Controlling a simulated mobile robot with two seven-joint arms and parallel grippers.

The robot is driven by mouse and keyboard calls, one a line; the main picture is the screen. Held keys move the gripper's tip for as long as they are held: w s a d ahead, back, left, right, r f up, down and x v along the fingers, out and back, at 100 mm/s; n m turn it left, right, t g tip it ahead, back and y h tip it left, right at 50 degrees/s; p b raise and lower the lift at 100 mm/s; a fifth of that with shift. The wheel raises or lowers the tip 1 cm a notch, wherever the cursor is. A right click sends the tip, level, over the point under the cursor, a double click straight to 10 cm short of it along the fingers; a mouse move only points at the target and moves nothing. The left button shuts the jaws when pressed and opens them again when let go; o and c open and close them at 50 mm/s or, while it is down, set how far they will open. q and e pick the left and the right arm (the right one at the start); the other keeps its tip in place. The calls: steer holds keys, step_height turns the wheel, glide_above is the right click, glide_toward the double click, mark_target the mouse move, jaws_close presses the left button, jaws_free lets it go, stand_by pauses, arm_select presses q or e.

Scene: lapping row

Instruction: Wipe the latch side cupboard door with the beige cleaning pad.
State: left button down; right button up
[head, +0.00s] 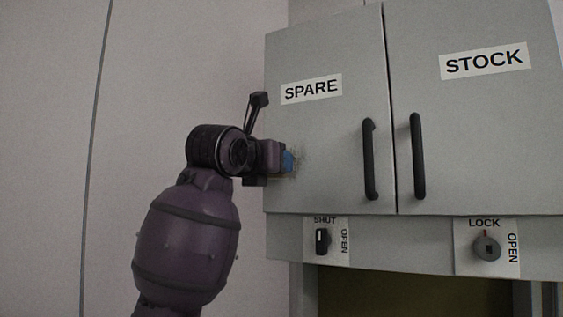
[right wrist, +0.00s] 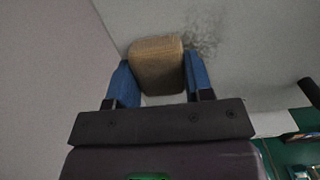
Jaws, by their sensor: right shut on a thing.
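The beige cleaning pad (right wrist: 157,66) is held between the blue fingers of my right gripper (right wrist: 158,82) in the right wrist view. In the head view this gripper (head: 289,161) is at the lower left part of the grey SPARE door (head: 325,140); the pad is mostly hidden there. A dark speckled smudge (right wrist: 203,35) on the door lies just beside the pad, to its right in the right wrist view. The pad is at or very near the door face; I cannot tell if it touches. My left gripper is not in view.
The STOCK door (head: 475,130) is to the right. Both doors look closed, with black upright handles (head: 370,160) (head: 418,157) near their meeting edges. Below are a SHUT/OPEN knob (head: 322,241) and a LOCK key switch (head: 487,248). A pale plain wall (head: 180,70) is at left.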

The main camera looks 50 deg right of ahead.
mark_target(309, 156)
steer(key=shift+w+a, duration=0.1)
steer(key=shift+w, duration=0.3)
steer(key=shift+r+p, duration=0.55)
steer(key=shift+r, duration=0.15)
steer(key=shift+s+d+f, duration=0.1)
steer(key=shift+s+d, duration=0.25)
steer(key=shift+s, duration=0.85)
steer(key=shift+s+d+r, duration=0.1)
steer(key=shift+s+d, duration=0.2)
steer(key=shift+s, duration=0.85)
steer(key=shift+s+d+f, duration=0.1)
steer(key=shift+s+d, duration=0.25)
steer(key=shift+s, duration=0.85)
steer(key=shift+w+a, duration=0.35)
steer(key=shift+w, duration=0.85)
steer(key=shift+w+a, duration=0.35)
steer(key=shift+w, duration=0.85)
steer(key=shift+w+a, duration=0.35)
steer(key=shift+w, duration=0.85)
